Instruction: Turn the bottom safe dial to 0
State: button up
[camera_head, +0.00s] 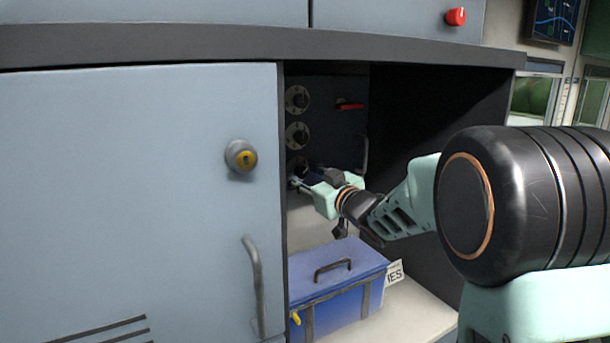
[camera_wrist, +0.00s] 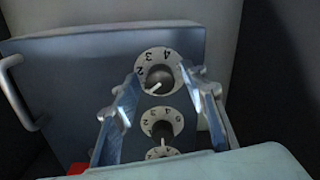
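The dark safe (camera_head: 335,115) stands inside the open cupboard, with three dials in a column on its left side. The bottom dial (camera_head: 296,163) is partly hidden by my gripper (camera_head: 300,181). The wrist view shows the safe upside down, so this bottom dial (camera_wrist: 157,58) is uppermost there, with digits 2, 3 and 4 readable. Its knob has a white mark pointing to the lower left of that picture. My open gripper (camera_wrist: 162,82) has one finger on each side of the knob, with visible gaps; contact cannot be told.
The middle dial (camera_wrist: 148,122) and top dial (camera_head: 297,98) are close by. A red lever (camera_head: 349,105) and grey handle (camera_head: 365,154) are on the safe. A blue case (camera_head: 345,272) lies below. The cupboard door (camera_head: 130,200) stands left; dark free space is right.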

grip_shut()
jog(key=shift+f+n+b, duration=0.15)
jog(key=shift+n+b, duration=0.15)
jog(key=shift+b, duration=0.3)
jog(key=shift+d+f+n+b, duration=0.1)
jog(key=shift+n+b, duration=0.5)
jog(key=shift+b, duration=0.25)
jog(key=n+b, duration=0.2)
jog(key=b, duration=0.1)
jog(key=n+b, duration=0.4)
jog(key=n, duration=0.2)
jog(key=shift+r, duration=0.2)
jog(key=shift+o, duration=1)
grip_release()
